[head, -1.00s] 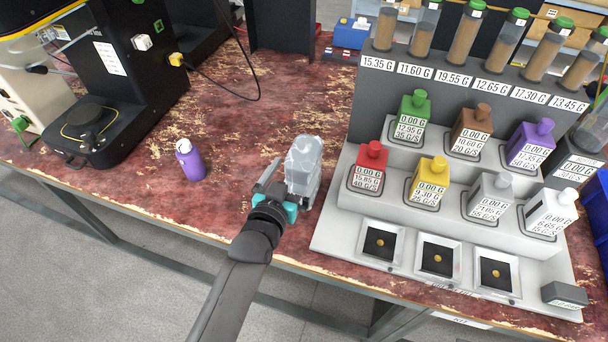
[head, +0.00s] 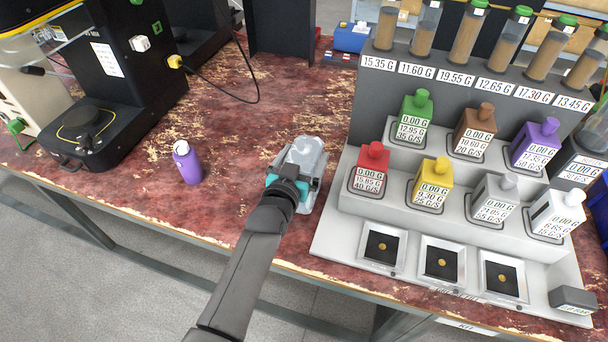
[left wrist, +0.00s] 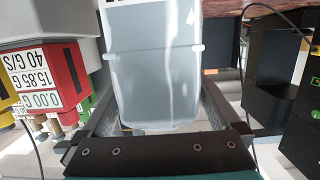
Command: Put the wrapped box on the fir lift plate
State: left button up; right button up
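The wrapped box appears to be the greyish translucent package (head: 306,154) standing on the red worktable left of the stepped display. It also shows upside down in the left wrist view (left wrist: 155,75). My left gripper (head: 297,180) is around it, with one finger on each side in the wrist view (left wrist: 160,95). Whether the fingers press on the box is unclear. My right gripper is not in view.
A purple bottle (head: 187,163) stands between the machine and my left gripper. The grey stepped display (head: 335,235) with coloured jars is close on the right. A black cable (head: 254,85) lies behind. The worktable's middle is otherwise clear.

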pick_arm(q)
grip_shut()
dwell(0.6)
